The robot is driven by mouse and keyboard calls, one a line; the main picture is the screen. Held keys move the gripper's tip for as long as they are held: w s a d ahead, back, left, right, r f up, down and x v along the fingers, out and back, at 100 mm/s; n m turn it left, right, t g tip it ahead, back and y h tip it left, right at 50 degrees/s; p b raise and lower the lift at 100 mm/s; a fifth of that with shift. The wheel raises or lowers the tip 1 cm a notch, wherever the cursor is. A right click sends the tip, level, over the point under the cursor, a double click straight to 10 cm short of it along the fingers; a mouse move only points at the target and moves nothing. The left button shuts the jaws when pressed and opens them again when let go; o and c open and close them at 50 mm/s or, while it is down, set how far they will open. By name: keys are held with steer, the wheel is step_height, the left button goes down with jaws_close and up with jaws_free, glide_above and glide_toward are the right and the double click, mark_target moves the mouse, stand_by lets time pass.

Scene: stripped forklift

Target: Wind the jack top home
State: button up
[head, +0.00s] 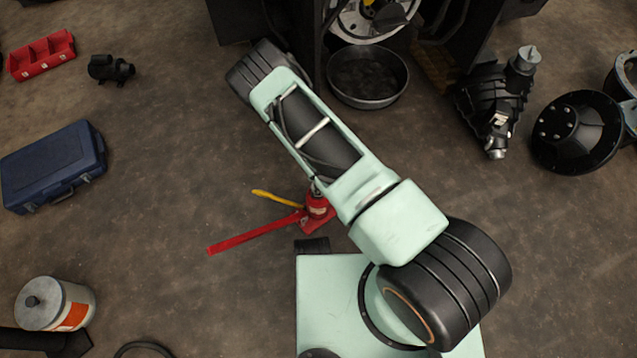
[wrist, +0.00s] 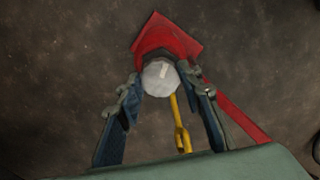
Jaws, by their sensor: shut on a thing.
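The red bottle jack (head: 317,209) stands on the floor in the head view, partly hidden behind my arm. Its red lever (head: 255,232) and a yellow handle (head: 275,198) reach out to the left. In the wrist view the jack's red base (wrist: 170,38) lies below its round, pale grey top (wrist: 160,77). My gripper (wrist: 160,88) has one blue-padded finger on each side of that top and is shut on it. The yellow handle (wrist: 180,125) and the red lever (wrist: 235,115) run toward the bottom of the wrist view. In the head view my arm hides the gripper.
A black pan (head: 398,90) sits beneath the stripped forklift. A blue case (head: 52,165), a red tray (head: 41,55) and a grey canister (head: 55,303) stand on the left. Dark machine parts (head: 497,103) lie at right. The floor left of the jack is mostly clear.

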steer(key=m, duration=0.5)
steer(key=shift+m, duration=0.3)
steer(key=shift+o, duration=0.2)
steer(key=m, duration=1)
steer(key=shift+m, duration=0.4)
steer(key=m, duration=0.4)
steer(key=shift+m, duration=0.3)
steer(key=shift+c, duration=0.2)
steer(key=o, duration=1.2)
steer(key=shift+c, duration=0.2)
steer(key=shift+a+r, duration=0.1)
steer(key=shift+r, duration=0.05)
step_height(320, 180, up, 12)
